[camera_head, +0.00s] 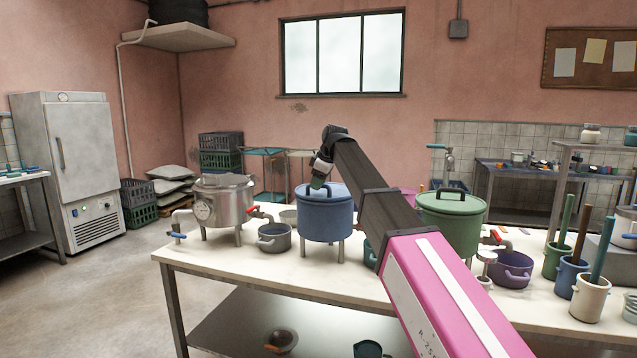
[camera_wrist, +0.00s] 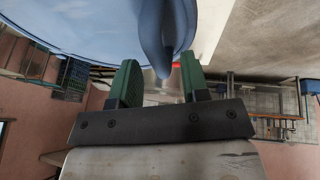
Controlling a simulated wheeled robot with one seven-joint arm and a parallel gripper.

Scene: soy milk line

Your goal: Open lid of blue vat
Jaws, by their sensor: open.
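The blue vat (camera_head: 325,222) stands on short legs on the long table, with its lid (camera_head: 318,196) on top. My gripper (camera_head: 318,181) is over the left part of the lid, pointing down. In the wrist view the blue lid (camera_wrist: 75,25) fills the upper left. A blue handle (camera_wrist: 154,45) on it reaches toward the space between my two green fingers. My gripper (camera_wrist: 160,84) is open, with a finger on each side of the handle's end. I cannot tell whether the fingers touch the handle. My arm hides part of the vat's right side in the head view.
The table (camera_head: 235,265) also holds a steel pressure vessel (camera_head: 222,205) and a grey pot (camera_head: 273,238) to the left. A green lidded vat (camera_head: 452,222), a purple pot (camera_head: 512,270) and mugs with tools stand to the right.

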